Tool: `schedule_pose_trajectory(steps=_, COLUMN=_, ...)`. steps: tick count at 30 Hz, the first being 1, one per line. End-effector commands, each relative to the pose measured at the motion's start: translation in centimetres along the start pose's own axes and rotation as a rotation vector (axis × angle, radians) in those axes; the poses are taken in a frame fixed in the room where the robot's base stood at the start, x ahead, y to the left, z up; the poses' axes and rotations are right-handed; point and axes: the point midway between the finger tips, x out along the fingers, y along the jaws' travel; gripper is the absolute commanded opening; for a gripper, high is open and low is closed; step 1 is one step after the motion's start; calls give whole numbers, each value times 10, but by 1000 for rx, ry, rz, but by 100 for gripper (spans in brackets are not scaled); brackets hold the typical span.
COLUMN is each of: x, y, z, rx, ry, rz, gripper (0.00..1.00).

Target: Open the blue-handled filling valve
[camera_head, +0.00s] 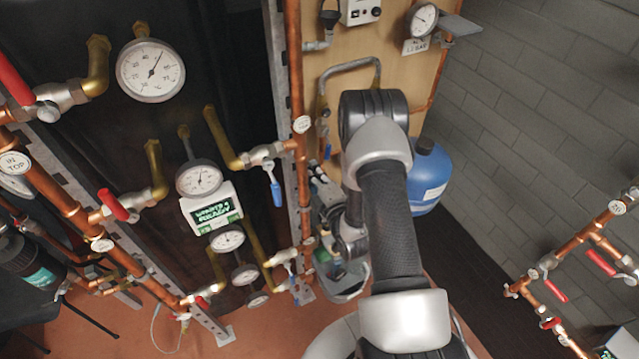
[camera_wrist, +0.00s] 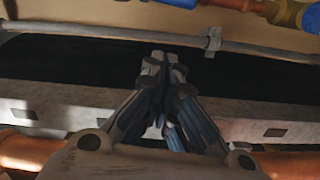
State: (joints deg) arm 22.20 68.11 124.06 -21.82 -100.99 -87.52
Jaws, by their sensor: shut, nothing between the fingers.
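Several blue handles show in the head view, and I cannot tell which belongs to the filling valve. One blue lever (camera_head: 276,187) hangs down from a brass valve on the upright copper pipe. A lower blue lever (camera_head: 293,284) sits by the same pipe near the floor. A small blue handle (camera_head: 327,151) is on the wooden panel's piping. In the wrist view, my gripper (camera_wrist: 158,62) is shut and empty, below a grey pipe. A blue part (camera_wrist: 180,3) is cut off at the top edge, beyond the fingertips and apart from them. My arm hides part of the panel in the head view.
Red-handled valves and copper pipes stand at left, with gauges and a green display (camera_head: 215,213). A blue tank (camera_head: 428,178) stands behind my arm. In the wrist view, a grey pipe (camera_wrist: 90,32) crosses beyond my fingers. More copper piping (camera_head: 575,240) is at right.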

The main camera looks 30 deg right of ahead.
Motion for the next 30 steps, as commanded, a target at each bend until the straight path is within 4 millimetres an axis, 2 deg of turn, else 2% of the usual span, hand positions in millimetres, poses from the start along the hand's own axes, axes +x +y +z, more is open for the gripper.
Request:
schedule_pose_trajectory(steps=1, x=8, y=1, z=2, rx=-2, ry=-1, rz=3, gripper=0)
schedule_pose_trajectory(steps=3, x=8, y=0, z=18, rx=-1, ry=-6, rz=3, gripper=0)
schedule_pose_trajectory(steps=9, x=13, y=0, z=36, rx=0, ry=-2, rz=0, gripper=0)
schedule_pose_trajectory(steps=23, x=14, y=0, z=40, rx=-5, ry=-1, rz=1, gripper=0)
schedule_pose_trajectory(steps=30, x=16, y=-7, z=55, rx=-98, ry=-3, rz=6, gripper=0)
